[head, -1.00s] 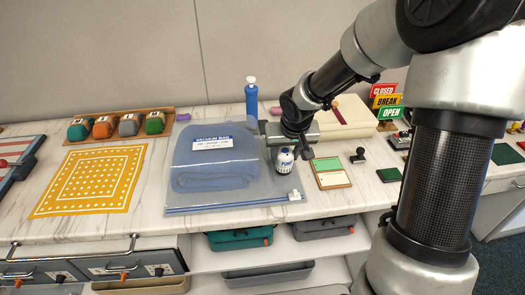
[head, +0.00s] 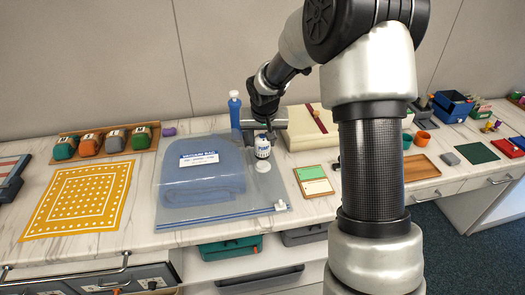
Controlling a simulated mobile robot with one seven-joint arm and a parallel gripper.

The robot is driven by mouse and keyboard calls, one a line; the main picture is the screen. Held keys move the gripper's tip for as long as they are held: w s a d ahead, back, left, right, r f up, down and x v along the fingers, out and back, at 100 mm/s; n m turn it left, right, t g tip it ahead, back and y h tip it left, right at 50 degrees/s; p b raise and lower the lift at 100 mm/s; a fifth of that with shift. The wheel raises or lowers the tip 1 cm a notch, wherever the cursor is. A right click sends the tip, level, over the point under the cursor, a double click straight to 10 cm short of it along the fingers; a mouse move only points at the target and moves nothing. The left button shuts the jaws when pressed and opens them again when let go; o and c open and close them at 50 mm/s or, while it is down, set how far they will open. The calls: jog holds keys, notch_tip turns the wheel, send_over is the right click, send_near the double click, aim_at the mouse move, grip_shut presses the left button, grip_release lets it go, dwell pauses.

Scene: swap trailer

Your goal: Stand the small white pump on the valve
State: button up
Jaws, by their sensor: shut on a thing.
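The small white pump (head: 263,149), with a blue band, is upright in my gripper (head: 262,137). The gripper is shut on its upper part, and its fingers are small and partly hidden in the head view. A round white valve (head: 263,167) shows on the right part of the clear vacuum bag (head: 168,198), directly below the pump in the picture. The pump's lower end is close to the valve; I cannot tell whether they touch. A folded blue item (head: 205,180) lies inside the bag.
A blue bottle (head: 235,110) stands behind the bag. A cream box (head: 308,132) is behind and right of my gripper. A green-and-cream card board (head: 314,180) lies right of the bag, a yellow patterned cloth (head: 80,198) left. My arm hides part of the counter.

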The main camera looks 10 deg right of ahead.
aim_at(263, 150)
jog(key=shift+f, duration=1.85)
jog(key=shift+f, duration=0.1)
jog(key=shift+f+b, duration=0.15)
jog(key=shift+b, duration=0.3)
jog(key=o, duration=1.2)
jog(key=shift+o, duration=0.2)
